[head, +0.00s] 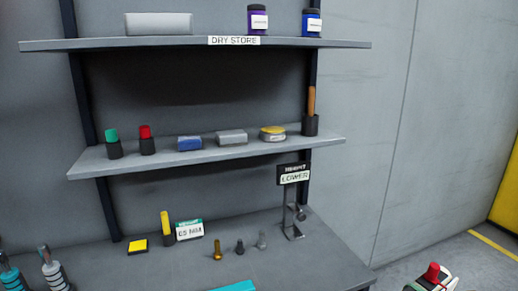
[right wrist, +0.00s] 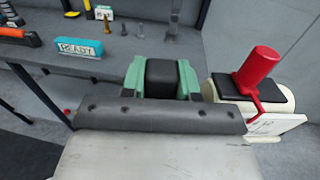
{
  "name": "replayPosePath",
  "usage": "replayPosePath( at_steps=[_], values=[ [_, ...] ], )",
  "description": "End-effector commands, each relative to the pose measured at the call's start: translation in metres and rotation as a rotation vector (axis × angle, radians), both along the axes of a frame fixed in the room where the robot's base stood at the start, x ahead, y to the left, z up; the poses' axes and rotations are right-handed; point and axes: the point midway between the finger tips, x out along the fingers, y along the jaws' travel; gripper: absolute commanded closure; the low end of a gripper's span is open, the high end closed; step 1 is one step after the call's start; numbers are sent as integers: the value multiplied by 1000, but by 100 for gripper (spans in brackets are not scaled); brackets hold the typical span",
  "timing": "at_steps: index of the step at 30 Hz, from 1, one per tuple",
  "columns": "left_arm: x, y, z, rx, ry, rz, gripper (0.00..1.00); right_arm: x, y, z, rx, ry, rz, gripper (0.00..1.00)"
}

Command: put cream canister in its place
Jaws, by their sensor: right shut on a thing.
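The cream canister (head: 444,284) shows at the bottom right corner of the head view, with a red cylinder on top. In the right wrist view the cream canister (right wrist: 285,100) lies at the right, with a black top band, the upright red cylinder and a white plate. My right gripper (right wrist: 160,75) has its green fingers closed on a dark block just left of the cream body. The join between the block and the body is hidden behind the right finger. My left gripper is not in view.
A stand with a small sign (head: 293,174), its lettering hard to read, is at the bench's right end. Small fittings stand left of it. The bench (head: 300,262) holds a teal block, labelled READY in the wrist view (right wrist: 80,48). Two shelves above carry jars and boxes. Floor is clear at right.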

Motion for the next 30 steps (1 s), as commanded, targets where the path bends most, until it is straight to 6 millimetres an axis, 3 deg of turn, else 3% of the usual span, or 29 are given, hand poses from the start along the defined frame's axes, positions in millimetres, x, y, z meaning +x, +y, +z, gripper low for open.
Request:
replayPosePath(
  at_steps=[12,20,30],
  values=[
    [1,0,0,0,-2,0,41,-69,48,-36,7,5,-99,100],
    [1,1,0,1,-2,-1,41,-103,59,-56,5,1,-159,100],
    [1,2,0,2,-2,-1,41,-102,98,-54,11,-1,-405,100]
  ],
)
